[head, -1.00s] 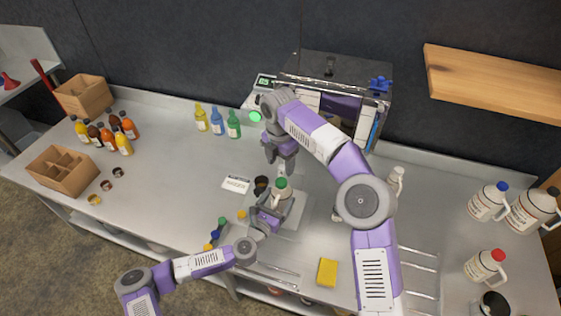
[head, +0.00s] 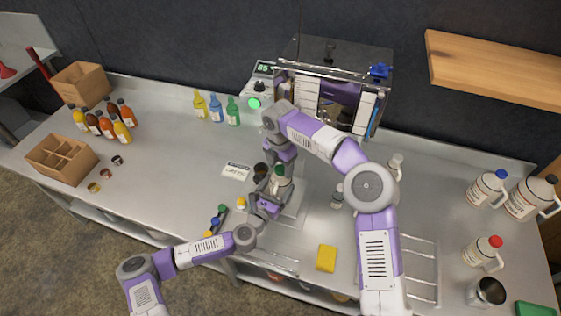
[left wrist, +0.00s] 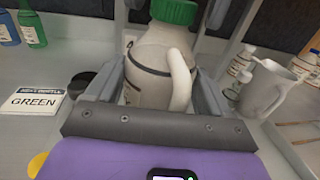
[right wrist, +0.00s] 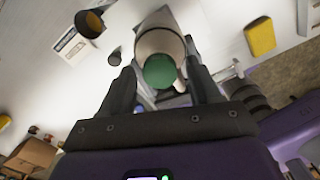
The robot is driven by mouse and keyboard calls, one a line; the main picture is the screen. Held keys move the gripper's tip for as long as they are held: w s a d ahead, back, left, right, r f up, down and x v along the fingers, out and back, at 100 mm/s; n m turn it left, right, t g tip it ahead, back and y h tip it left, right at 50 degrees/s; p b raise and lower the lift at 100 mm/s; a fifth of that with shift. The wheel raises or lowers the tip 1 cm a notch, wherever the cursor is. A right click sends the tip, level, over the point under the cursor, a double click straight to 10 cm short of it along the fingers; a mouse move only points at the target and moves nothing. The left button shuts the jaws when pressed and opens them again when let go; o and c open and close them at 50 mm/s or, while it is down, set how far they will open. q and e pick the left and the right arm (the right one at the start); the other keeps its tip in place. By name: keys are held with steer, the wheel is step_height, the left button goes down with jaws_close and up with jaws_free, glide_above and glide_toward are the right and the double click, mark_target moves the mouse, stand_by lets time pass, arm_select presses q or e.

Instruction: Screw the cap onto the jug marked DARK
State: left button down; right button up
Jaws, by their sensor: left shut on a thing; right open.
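A pale jug (head: 279,184) with a green cap (left wrist: 174,11) on its mouth stands upright at the middle of the counter. I cannot read a mark on it. In the left wrist view the jug (left wrist: 150,62) shows its handle and a dark band. My left gripper (head: 270,190) is shut around its body. My right gripper (right wrist: 161,68) is open above the jug, its fingers on either side of the green cap, which also shows in the right wrist view (right wrist: 160,71). I cannot tell whether they touch it or how tightly the cap sits.
A card reading GREEN (left wrist: 35,101) and a dark cup (right wrist: 90,23) lie left of the jug. Several coloured caps (head: 215,221) sit in front. A yellow sponge (head: 326,258) lies to the right. The evaporator (head: 335,85) stands behind; capped jugs (head: 488,190) stand at far right.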

steer(key=c, duration=1.1)
steer(key=m, duration=2.1)
steer(key=o, duration=1.2)
steer(key=shift+c, duration=0.2)
